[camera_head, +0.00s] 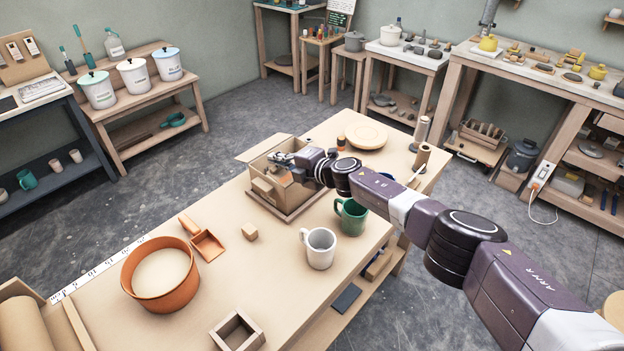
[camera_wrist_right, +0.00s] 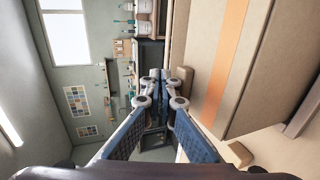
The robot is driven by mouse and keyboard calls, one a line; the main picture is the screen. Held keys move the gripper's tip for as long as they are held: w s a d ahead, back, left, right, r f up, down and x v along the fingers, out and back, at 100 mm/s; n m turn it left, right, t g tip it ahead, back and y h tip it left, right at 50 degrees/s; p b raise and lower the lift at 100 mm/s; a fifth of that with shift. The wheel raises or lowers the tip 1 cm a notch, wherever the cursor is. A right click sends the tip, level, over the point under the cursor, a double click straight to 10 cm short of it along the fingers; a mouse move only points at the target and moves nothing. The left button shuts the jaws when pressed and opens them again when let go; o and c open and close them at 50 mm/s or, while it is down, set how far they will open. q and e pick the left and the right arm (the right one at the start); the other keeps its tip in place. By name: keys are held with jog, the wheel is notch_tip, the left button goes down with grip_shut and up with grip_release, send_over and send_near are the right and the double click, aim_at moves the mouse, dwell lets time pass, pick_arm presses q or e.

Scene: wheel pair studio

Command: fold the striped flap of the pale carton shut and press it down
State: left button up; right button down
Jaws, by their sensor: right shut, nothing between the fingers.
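The pale carton (camera_head: 262,190) stands on the workbench, with a pale flap (camera_head: 258,148) sticking out at its back left. No stripe can be made out there in the head view. In the right wrist view, a pale cardboard panel with an orange stripe (camera_wrist_right: 229,62) fills the right side, close beside the fingers. My right gripper (camera_head: 278,157) is at the carton's top, shut and empty. Its fingertips (camera_wrist_right: 165,75) meet in the wrist view, apart from the stripe in the picture. The gripper and wrist hide part of the carton's opening. My left gripper is not in view.
A white mug (camera_head: 319,249) and a green mug (camera_head: 350,217) stand in front of the carton, near my right arm. A small wooden block (camera_head: 250,232), an orange scoop (camera_head: 208,245) and a terracotta-coloured tub (camera_head: 160,278) are to the left. A round wooden plate (camera_head: 366,134) lies behind.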

jog(key=shift+f, duration=0.1)
dwell(0.5)
jog(key=shift+p, duration=0.3)
jog(key=shift+r+p, duration=0.75)
jog(key=shift+r, duration=0.1)
